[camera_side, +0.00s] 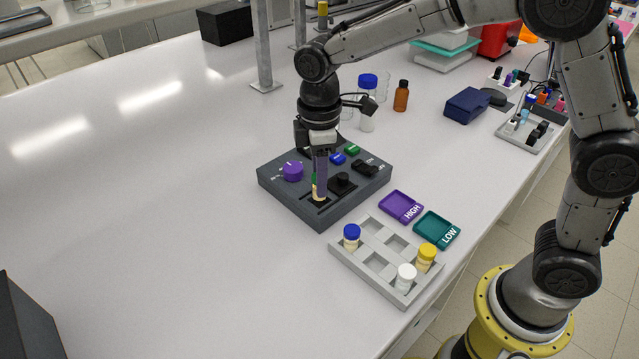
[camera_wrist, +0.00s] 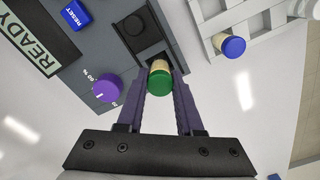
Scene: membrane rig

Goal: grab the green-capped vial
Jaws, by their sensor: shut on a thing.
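The green-capped vial (camera_wrist: 160,80) is between my gripper's purple fingers (camera_wrist: 159,90) in the wrist view, its green cap facing the camera and a pale body beyond. My gripper is shut on it. In the side view my gripper (camera_side: 320,188) points down over the dark grey rig (camera_side: 340,212), and a little of the vial (camera_side: 314,185) shows beside the fingers, at a slot in the rig's front part. The fingers hide most of the vial there. I cannot tell whether its base still sits in the slot.
The rig has a purple knob (camera_side: 292,171) and a black knob (camera_side: 341,182). A grey rack (camera_side: 372,264) holds blue-, yellow- and white-capped vials. A purple HIGH tray (camera_side: 401,207) and green LOW tray (camera_side: 437,230) lie beside it. The table to the left is clear.

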